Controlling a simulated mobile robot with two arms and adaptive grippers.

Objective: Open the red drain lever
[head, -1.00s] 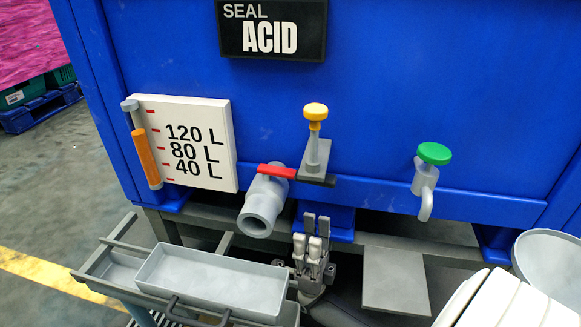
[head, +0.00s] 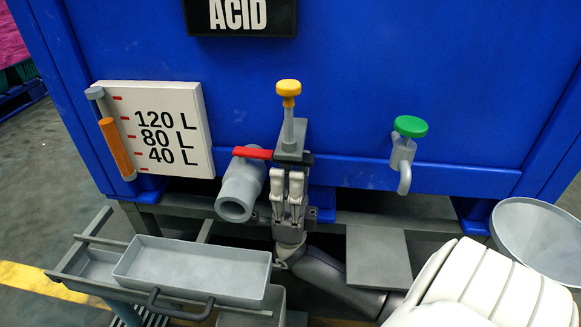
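The red drain lever (head: 253,153) lies crosswise on top of the grey drain pipe (head: 240,188), which juts out from the blue tank (head: 345,60). My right gripper (head: 288,176) points up just right of the pipe, with its fingertips a little below and right of the lever's right end. Its two fingers stand a narrow gap apart with nothing seen between them. I cannot tell whether the fingertips touch the dark bracket behind them. My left gripper is not in view.
A yellow-knobbed valve (head: 289,90) rises just above my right gripper. A green-knobbed tap (head: 409,127) is to the right. A level gauge board (head: 157,112) is left. A grey tray (head: 190,268) sits below the pipe, and a grey funnel (head: 538,235) stands at right.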

